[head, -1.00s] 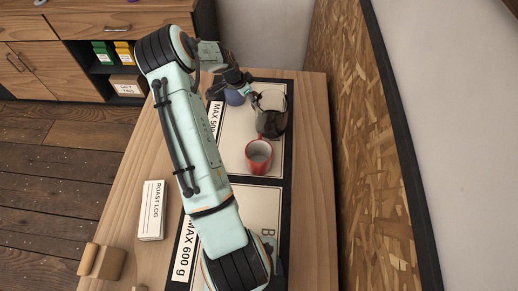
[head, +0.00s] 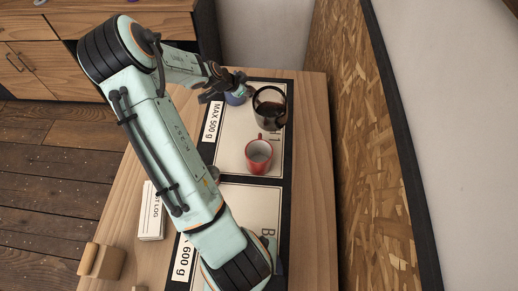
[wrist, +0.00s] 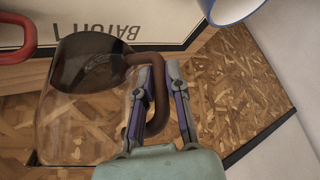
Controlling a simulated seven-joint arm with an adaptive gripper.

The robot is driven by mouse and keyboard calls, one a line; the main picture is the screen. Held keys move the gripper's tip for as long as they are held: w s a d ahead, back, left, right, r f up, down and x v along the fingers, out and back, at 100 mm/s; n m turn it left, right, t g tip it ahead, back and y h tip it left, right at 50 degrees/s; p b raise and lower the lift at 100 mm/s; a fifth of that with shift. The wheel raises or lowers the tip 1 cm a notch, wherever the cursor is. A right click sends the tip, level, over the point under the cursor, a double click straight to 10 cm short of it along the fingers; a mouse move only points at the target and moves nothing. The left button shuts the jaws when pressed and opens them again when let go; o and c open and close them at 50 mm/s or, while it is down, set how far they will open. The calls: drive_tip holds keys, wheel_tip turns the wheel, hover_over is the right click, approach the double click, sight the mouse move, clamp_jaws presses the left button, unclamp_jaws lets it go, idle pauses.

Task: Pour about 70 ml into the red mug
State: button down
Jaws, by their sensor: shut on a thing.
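The red mug (head: 259,157) stands upright on the upper pale board in the head view; whether it holds liquid is unclear. Its red handle (wrist: 17,44) shows at the left edge of the wrist view. A glass carafe (head: 269,113) with dark liquid is just behind the mug, apart from it and close to upright. In the wrist view the carafe (wrist: 78,120) fills the left side, with the dark liquid at its board-side end. My gripper (wrist: 158,78) is shut on its brown handle (wrist: 161,108). In the head view my gripper (head: 243,86) is left of the carafe.
A blue mug (head: 236,97) stands close beside my gripper, partly hidden; it also shows in the wrist view (wrist: 234,9). A roast log card block (head: 151,212) and a wooden block (head: 101,262) lie left. The wood-chip wall panel (head: 365,150) borders the table's right side.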

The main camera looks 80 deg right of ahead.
sight(250, 90)
drive_tip(key=a+r+n+h, duration=0.1)
drive_tip(key=h, duration=0.2)
drive_tip(key=a+r+n+h+p, duration=0.1)
drive_tip(key=h, duration=0.2)
drive_tip(key=a+r+n+g+h, duration=0.1)
drive_tip(key=a+h, duration=0.1)
drive_tip(key=h, duration=0.2)
drive_tip(key=shift+w+r, duration=0.15)
drive_tip(key=shift+w, duration=0.05)
drive_tip(key=shift+w+a+r+n+h, duration=0.15)
drive_tip(key=shift+a+r+n+h, duration=0.3)
drive_tip(key=shift+h, duration=0.35)
drive_tip(key=shift+w+a+r+n+h, duration=0.15)
drive_tip(key=shift+a+r+n+h, duration=0.2)
drive_tip(key=shift+n+h, duration=0.35)
drive_tip(key=shift+w+a+r+n+h, duration=0.15)
drive_tip(key=shift+a+r+n+h, duration=0.25)
drive_tip(key=shift+h, duration=0.5)
